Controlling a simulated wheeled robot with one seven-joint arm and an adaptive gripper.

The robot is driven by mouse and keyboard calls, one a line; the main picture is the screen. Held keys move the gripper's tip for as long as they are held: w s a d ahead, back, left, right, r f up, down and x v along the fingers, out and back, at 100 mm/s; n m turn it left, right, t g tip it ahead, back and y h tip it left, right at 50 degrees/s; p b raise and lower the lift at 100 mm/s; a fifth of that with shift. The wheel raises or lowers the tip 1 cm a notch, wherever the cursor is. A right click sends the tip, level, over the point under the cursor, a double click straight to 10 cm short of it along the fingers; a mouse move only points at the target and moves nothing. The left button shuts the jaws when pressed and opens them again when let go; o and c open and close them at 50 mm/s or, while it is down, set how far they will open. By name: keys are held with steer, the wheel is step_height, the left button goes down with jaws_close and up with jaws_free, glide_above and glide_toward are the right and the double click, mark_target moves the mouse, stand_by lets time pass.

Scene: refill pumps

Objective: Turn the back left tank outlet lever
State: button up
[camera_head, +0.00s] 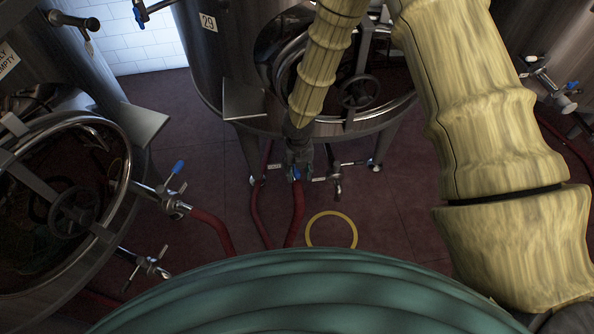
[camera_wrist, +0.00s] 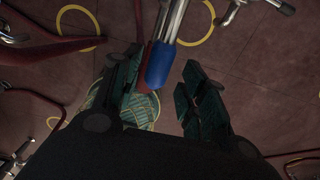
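A steel tank marked 29 (camera_head: 215,60) stands at the back centre in the head view, with outlet pipes and valves below it. My gripper (camera_head: 298,162) is low in front of these valves, at a blue-handled outlet lever (camera_head: 296,173). In the wrist view, my gripper (camera_wrist: 160,70) is open, with two dark green, ridged fingers apart. The blue end of the lever (camera_wrist: 158,66) lies between the fingertips, nearer the left finger. I cannot tell whether it touches that finger. The wrist of my gripper partly hides the valve in the head view.
Another steel tank (camera_head: 125,185) stands at the left, with a blue-handled valve (camera_head: 177,170) and a lower valve (camera_head: 150,266). Red hoses (camera_head: 257,215) run over the dark red floor. A yellow ring (camera_head: 331,212) lies near them. More valves (camera_head: 560,92) are at the right.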

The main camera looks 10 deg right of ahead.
steer(key=shift+a+r, duration=0.1)
step_height(320, 180, up, 12)
stand_by(0.7)
stand_by(0.4)
steer(key=s+f+m+g+y, duration=0.1)
steer(key=s+f+m+y, duration=0.1)
steer(key=s+f+m, duration=0.6)
steer(key=s+f+m+g+y, duration=0.1)
steer(key=s+f+m, duration=0.5)
steer(key=s+m, duration=0.45)
steer(key=s+d+f+m+t+h, duration=0.1)
steer(key=s+d+f+m, duration=0.2)
steer(key=s+d+m, duration=0.2)
steer(key=s+d+f+m+t+h+b, duration=0.1)
steer(key=s+d+f+m+h, duration=0.1)
steer(key=s+d+m, duration=0.3)
steer(key=s+m, duration=0.3)
steer(key=m, duration=0.4)
steer(key=shift+s+f, duration=0.3)
steer(key=shift+f, duration=0.1)
